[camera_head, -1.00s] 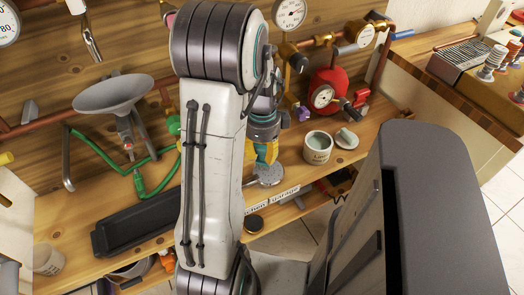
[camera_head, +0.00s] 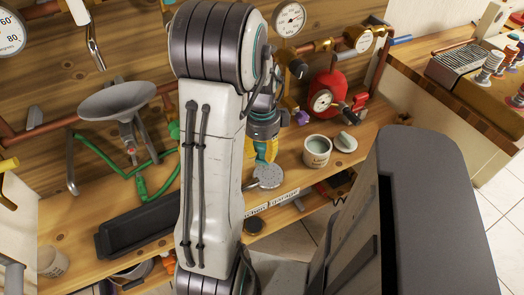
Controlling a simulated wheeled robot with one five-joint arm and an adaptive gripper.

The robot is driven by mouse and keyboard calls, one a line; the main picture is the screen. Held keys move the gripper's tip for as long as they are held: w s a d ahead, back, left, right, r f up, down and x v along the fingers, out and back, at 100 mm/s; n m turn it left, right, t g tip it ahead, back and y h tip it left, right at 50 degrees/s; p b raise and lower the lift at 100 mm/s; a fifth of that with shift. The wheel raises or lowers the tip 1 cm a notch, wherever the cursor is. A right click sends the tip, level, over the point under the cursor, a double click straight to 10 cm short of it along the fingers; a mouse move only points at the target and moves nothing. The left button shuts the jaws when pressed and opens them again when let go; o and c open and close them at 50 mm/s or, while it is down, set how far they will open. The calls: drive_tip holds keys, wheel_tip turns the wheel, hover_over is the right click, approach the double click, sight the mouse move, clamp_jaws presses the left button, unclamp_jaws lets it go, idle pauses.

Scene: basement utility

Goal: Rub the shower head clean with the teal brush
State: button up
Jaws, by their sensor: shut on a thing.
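The shower head (camera_head: 268,177), a round grey perforated disc, lies on the wooden bench just in front of my gripper. My gripper (camera_head: 263,152), with yellow fingers, points down at the far edge of the shower head. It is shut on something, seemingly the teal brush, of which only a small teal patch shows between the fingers. My arm hides most of the brush and the left side of the gripper. I cannot tell whether the brush touches the shower head.
An open tin (camera_head: 317,152) and its lid (camera_head: 345,141) stand to the right. A red tank with a gauge (camera_head: 328,97) is behind them. A black tray (camera_head: 137,230) and a grey funnel (camera_head: 117,101) are at left. Copper pipes run along the back panel.

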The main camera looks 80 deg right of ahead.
drive_tip(key=shift+r+p, duration=1.65)
drive_tip(key=shift+r, duration=0.75)
